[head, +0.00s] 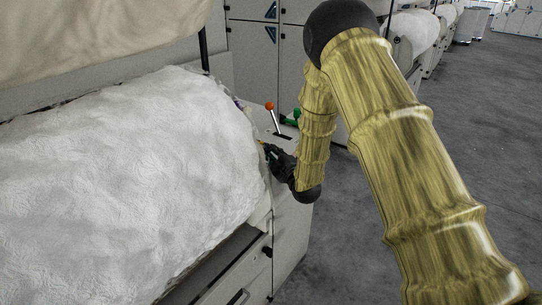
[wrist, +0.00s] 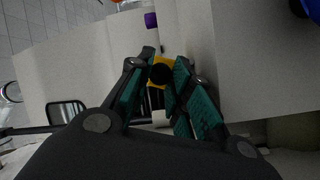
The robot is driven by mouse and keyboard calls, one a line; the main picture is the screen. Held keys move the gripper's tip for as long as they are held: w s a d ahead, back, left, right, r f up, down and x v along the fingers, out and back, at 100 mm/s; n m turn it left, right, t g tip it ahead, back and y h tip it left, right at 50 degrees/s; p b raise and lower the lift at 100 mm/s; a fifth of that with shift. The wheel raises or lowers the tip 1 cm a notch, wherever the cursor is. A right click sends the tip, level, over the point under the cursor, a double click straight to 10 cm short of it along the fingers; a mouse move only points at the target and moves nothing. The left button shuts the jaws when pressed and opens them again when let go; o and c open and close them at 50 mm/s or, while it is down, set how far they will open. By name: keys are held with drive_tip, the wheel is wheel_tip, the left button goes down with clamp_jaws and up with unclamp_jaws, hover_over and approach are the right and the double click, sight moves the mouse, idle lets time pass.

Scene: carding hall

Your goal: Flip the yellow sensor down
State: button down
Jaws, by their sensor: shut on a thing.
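The yellow sensor (wrist: 157,60) shows in the wrist view as a small yellow part with a dark round face, between the fingertips of my gripper (wrist: 158,75). The fingers are closed around it, with teal pads on both sides. In the head view, my gripper (head: 268,149) is at the right end of the white fibre mass, beside the machine's end panel. Only a speck of yellow (head: 262,142) shows at its fingertips there. The sensor's mount is mostly hidden by the fingers.
An orange-knobbed lever (head: 269,106) and a green part (head: 291,119) stand on the machine top just behind my gripper. A purple knob (wrist: 151,20) is near the fingertips. White fibre (head: 130,185) fills the left. Grey floor (head: 480,130) is open at right.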

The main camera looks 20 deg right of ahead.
idle(0.3)
drive_tip(key=c, duration=1.3)
unclamp_jaws()
drive_tip(key=shift+a, duration=0.1)
drive_tip(key=shift+o, duration=0.2)
